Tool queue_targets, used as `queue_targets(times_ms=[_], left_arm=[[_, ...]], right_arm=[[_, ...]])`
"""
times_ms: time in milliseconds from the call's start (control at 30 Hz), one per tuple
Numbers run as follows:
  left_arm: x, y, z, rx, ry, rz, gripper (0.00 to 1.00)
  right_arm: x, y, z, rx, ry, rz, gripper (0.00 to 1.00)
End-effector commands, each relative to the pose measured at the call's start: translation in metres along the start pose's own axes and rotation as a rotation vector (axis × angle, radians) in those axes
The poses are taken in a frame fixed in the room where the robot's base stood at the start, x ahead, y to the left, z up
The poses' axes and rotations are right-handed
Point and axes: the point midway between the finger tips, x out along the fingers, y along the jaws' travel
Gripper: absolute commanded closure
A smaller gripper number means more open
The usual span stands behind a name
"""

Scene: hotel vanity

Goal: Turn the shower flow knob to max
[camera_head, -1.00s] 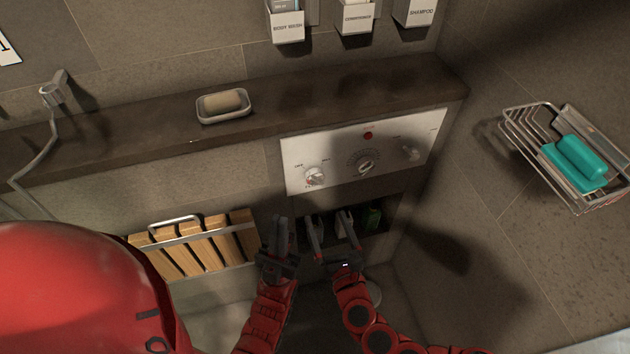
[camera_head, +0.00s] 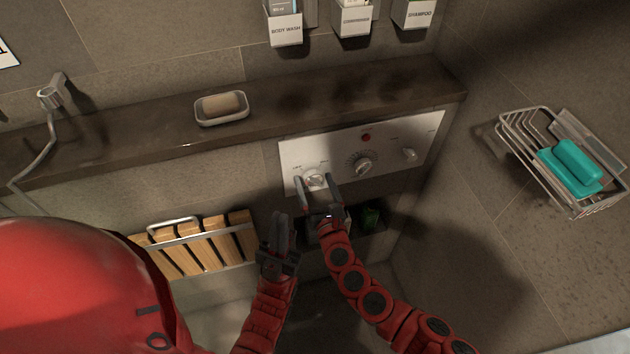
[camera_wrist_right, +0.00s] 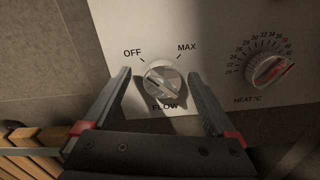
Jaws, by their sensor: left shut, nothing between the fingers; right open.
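The flow knob (camera_head: 314,178) is a round silver knob at the left end of the white control panel (camera_head: 345,140). In the right wrist view the flow knob (camera_wrist_right: 162,82) sits under the labels OFF, at its upper left, and MAX, at its upper right, with FLOW printed below. My right gripper (camera_head: 319,184) is open, its two fingers on either side of the knob; in the wrist view a gap shows between each finger and the knob. I cannot tell how deep the fingertips reach. My left gripper (camera_head: 281,217) is shut and empty, lower left of the panel.
A heat knob (camera_wrist_right: 268,68) with a red mark and number scale is right of the flow knob. A third knob (camera_head: 409,154) is farther right. A ledge (camera_head: 300,100) with a soap dish (camera_head: 222,117) runs above. A wire basket (camera_head: 540,165) hangs on the right wall.

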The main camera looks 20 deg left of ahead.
Motion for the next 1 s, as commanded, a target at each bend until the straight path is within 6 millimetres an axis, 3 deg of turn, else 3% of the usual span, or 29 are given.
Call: queue_targets(times_ms=[67, 500, 1000], left_arm=[[0.0, 0.0, 0.0, 0.0, 0.0, 0.0, 1.0], [0.0, 0.0, 0.0, 0.0, 0.0, 0.0, 1.0], [-0.011, 0.001, 0.002, 0.0, 0.0, 0.0, 1.0]], right_arm=[[0.0, 0.0, 0.0, 0.0, 0.0, 0.0, 0.12], [0.0, 0.0, 0.0, -0.001, 0.0, 0.001, 0.92], [0.0, -0.002, -0.002, 0.131, -0.002, -0.002, 0.94]])
